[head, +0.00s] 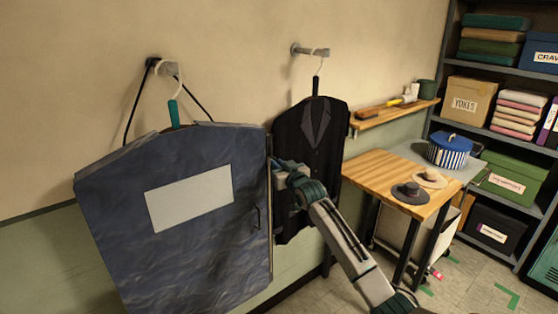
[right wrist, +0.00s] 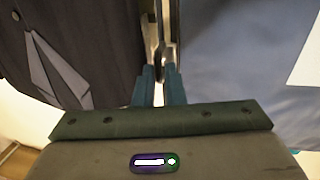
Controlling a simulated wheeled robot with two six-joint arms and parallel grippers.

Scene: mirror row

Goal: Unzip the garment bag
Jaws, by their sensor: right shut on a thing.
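The blue-grey garment bag (head: 190,255), with a blank pale panel (head: 190,198), hangs from a hook by a teal-necked hanger (head: 174,112). Its zip (head: 270,210) runs down the right edge. My right gripper (head: 277,170) is at the upper part of that edge. In the right wrist view its teal fingers (right wrist: 159,88) are close together on a metal zip pull (right wrist: 163,55), with the bag (right wrist: 230,60) on the right side. The fingers partly hide the pull. My left gripper is not in view.
A dark suit (head: 318,130) hangs just right of the bag, behind my right arm; it also shows in the right wrist view (right wrist: 60,60). A wooden table (head: 375,172) with two hats stands farther right, before loaded shelves (head: 490,130).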

